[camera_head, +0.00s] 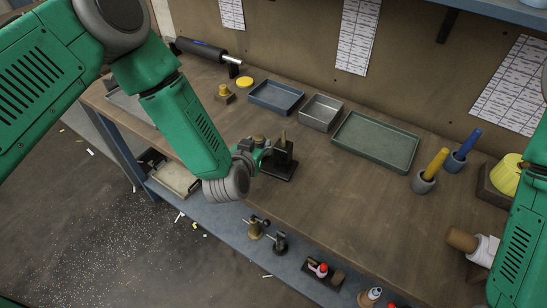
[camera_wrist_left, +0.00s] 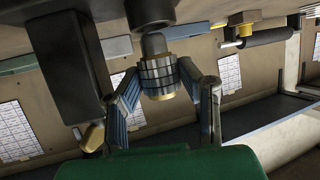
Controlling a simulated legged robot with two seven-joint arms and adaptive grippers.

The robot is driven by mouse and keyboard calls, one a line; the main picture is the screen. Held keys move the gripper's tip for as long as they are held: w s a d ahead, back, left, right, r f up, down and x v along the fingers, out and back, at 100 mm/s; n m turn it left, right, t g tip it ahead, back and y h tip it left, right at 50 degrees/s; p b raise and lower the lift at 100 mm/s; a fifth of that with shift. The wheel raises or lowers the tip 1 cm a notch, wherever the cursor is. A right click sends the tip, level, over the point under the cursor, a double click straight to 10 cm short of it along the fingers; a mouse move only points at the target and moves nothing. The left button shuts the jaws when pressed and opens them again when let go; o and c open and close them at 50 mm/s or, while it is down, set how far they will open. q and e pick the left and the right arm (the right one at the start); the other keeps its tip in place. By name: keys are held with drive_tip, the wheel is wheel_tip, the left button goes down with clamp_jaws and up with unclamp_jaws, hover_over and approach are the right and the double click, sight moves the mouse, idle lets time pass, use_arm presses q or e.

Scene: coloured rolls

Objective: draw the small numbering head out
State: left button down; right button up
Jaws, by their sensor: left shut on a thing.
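My left gripper (camera_head: 262,150) is at a small black stand (camera_head: 283,158) on the bench, left of the middle. In the left wrist view its two fingers (camera_wrist_left: 160,84) close from both sides on the small numbering head (camera_wrist_left: 157,72), a grey banded cylinder with a brass-coloured end. A grey stem joins the head to a dark cylinder (camera_wrist_left: 150,14) at the top of that view. The stand's black block (camera_wrist_left: 68,65) is beside it. In the head view the gripper mostly hides the head. My right gripper (camera_head: 537,172) shows only partly at the right edge; its fingers are unclear.
A blue tray (camera_head: 276,97), a grey metal tray (camera_head: 321,112) and a green tray (camera_head: 376,142) lie behind the stand. Pots with a yellow handle (camera_head: 436,164) and a blue handle (camera_head: 467,144) stand right. Several small tools stand on the lower shelf (camera_head: 232,222).

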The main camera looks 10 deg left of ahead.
sight(257, 140)
use_arm(q)
drive_tip(key=shift+r+p, duration=1.05)
drive_tip(key=shift+r, duration=0.45)
